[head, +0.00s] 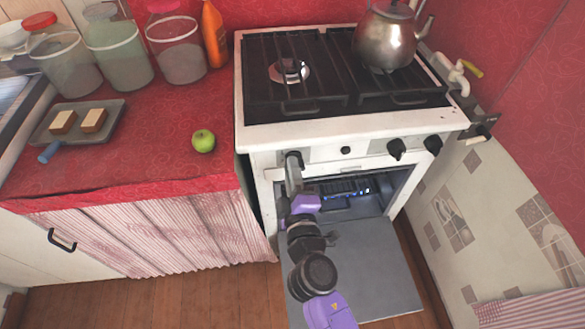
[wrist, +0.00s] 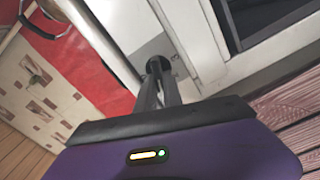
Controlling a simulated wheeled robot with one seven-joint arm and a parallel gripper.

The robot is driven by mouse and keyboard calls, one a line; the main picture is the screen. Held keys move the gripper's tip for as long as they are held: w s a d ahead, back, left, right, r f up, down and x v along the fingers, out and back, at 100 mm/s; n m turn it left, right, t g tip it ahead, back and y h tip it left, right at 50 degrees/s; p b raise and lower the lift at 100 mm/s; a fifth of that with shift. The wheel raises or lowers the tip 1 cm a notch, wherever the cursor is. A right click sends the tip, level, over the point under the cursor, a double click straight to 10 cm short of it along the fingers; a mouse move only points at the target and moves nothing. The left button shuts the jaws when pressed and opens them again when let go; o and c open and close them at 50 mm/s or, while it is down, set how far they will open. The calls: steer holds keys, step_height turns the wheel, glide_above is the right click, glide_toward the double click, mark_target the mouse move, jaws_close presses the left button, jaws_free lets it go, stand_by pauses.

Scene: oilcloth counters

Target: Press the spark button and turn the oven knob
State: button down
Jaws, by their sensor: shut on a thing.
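The white stove (head: 350,128) has dark knobs on its front panel. My gripper (head: 292,165) is at the leftmost knob (head: 294,156). In the wrist view my gripper's fingers (wrist: 157,75) are close together at the dark round knob (wrist: 180,66), shut on it; the fingers hide part of it. Two more knobs, one (head: 396,149) and another (head: 433,144), are farther right. Small blue glows (head: 362,190) show inside the open oven (head: 395,185).
The oven door (head: 375,275) hangs open below my arm. A kettle (head: 385,40) stands on the right back of the cooktop. The red counter (head: 150,150) at left holds a green apple (head: 203,141), a tray with bread (head: 115,118) and several tubs.

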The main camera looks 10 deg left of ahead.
steer(key=shift+f+n+p, duration=0.15)
steer(key=shift+f+n, duration=0.05)
steer(key=shift+n, duration=1.45)
steer(key=shift+f+n+p, duration=0.1)
steer(key=shift+f+n, duration=0.05)
steer(key=shift+n, duration=1.45)
steer(key=shift+f+n+p, duration=0.15)
steer(key=shift+f+n, duration=0.05)
steer(key=shift+n, duration=1.45)
steer(key=c, duration=1.5)
jaws_free()
steer(key=shift+s, duration=0.1)
steer(key=shift+v, duration=3.8)
